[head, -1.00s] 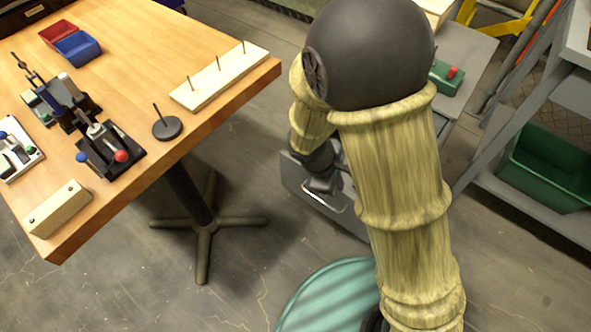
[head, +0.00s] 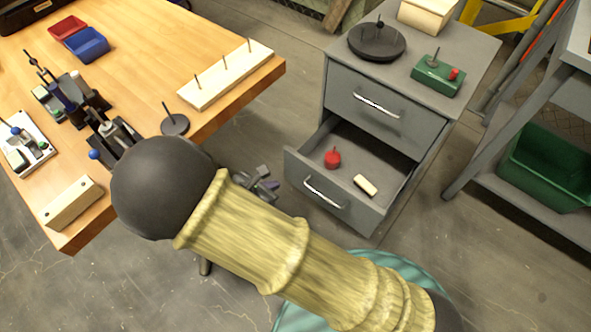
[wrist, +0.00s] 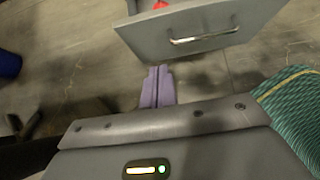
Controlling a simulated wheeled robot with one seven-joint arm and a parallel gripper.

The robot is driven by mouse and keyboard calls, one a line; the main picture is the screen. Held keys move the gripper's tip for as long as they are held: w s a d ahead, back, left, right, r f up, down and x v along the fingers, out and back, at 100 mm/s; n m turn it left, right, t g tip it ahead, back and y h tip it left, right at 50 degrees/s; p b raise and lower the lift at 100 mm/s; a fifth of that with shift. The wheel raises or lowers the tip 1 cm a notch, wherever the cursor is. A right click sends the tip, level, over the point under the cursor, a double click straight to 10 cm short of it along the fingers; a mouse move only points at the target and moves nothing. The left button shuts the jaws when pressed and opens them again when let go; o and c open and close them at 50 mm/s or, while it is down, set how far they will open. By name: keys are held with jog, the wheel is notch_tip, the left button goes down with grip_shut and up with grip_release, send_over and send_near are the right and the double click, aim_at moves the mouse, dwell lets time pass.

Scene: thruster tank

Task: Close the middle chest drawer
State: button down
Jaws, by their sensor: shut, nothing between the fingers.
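The grey chest (head: 412,101) stands at the upper right of the head view. Its middle drawer (head: 352,214) is pulled out, with a silver bar handle (head: 326,192) on its front. A red knobbed object (head: 332,157) and a small cream block (head: 365,186) lie in it. The top drawer (head: 386,110) is shut. My gripper (head: 262,183) is left of the open drawer's front, apart from it, partly hidden by my arm. In the wrist view its purple fingers (wrist: 157,86) are together and empty, just before the drawer front (wrist: 200,32), left of the handle.
On the chest top are a dark round stand (head: 376,45), a green box with a red button (head: 438,75) and a cream box (head: 427,16). A wooden table (head: 120,50) with several fixtures stands left. A shelf with a green bin (head: 548,170) stands right.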

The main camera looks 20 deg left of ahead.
jog(key=b, duration=0.4)
send_near(304, 168)
notch_tip(304, 168, down, 4)
jog(key=w, duration=0.1)
jog(key=w+d+b, duration=0.1)
jog(key=w, duration=0.1)
jog(key=shift+w+d+r, duration=0.1)
jog(key=shift+w+d, duration=0.05)
jog(key=shift+d, duration=0.1)
jog(key=shift+w+d+r, duration=0.1)
jog(key=shift+w+d, duration=0.05)
jog(key=shift+w, duration=0.25)
